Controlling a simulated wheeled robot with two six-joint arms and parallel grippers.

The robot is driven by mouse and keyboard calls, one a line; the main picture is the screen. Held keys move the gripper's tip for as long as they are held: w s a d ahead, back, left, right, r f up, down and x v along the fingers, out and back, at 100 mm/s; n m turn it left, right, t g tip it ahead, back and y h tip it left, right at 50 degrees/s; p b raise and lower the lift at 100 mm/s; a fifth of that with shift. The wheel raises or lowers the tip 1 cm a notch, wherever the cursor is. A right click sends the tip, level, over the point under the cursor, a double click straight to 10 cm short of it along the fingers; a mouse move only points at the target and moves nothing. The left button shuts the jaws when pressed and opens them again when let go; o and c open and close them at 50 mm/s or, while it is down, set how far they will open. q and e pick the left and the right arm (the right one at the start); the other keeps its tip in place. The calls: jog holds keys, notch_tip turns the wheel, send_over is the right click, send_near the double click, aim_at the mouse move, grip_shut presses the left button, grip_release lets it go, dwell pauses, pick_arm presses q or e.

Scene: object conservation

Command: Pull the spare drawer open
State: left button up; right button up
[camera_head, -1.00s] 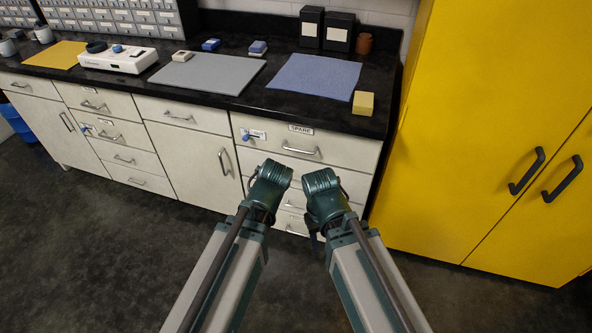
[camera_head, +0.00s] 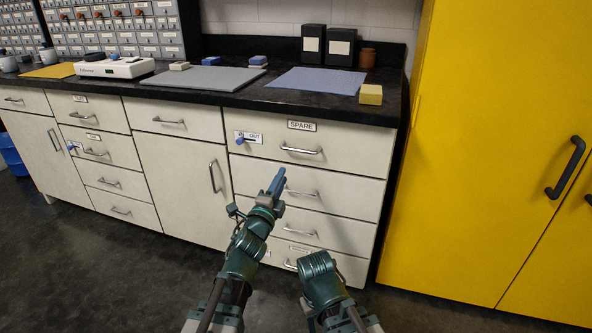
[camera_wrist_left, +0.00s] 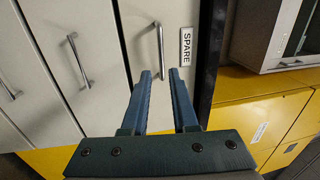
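The spare drawer (camera_head: 350,150) is the top drawer at the right end of the white cabinet, under a SPARE label (camera_head: 302,126). It is shut, its front flush with the cabinet. Its metal bar handle (camera_head: 301,151) also shows in the left wrist view (camera_wrist_left: 159,50), beside the label (camera_wrist_left: 186,47). My left gripper (camera_head: 279,177) is in front of the cabinet, below and left of the handle. In the left wrist view my left gripper (camera_wrist_left: 160,74) has its two blue fingers apart and empty, pointing toward the handle without holding it. My right arm is low, its fingers not visible.
A blue knob (camera_head: 240,140) by an IN/OUT label is left of the handle. More drawers lie below. The black counter (camera_head: 330,107) above holds a blue mat (camera_head: 315,81) and a yellow block (camera_head: 371,94). A yellow cabinet (camera_head: 470,150) stands at the right. The floor in front is clear.

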aim_at(297, 151)
pick_arm(q)
jog(key=shift+s+d+f+m, duration=0.1)
jog(key=shift+d+m, duration=0.05)
jog(key=shift+m, duration=0.15)
pick_arm(e)
jog(key=shift+f, duration=0.35)
pick_arm(q)
jog(key=p+x, duration=0.2)
jog(key=x, duration=1.1)
jog(key=shift+w+d, duration=0.25)
jog(key=shift+w, duration=0.05)
pick_arm(e)
notch_tip(297, 151, up, 2)
jog(key=shift+r, duration=0.25)
pick_arm(q)
jog(key=shift+c, duration=0.2)
grip_shut()
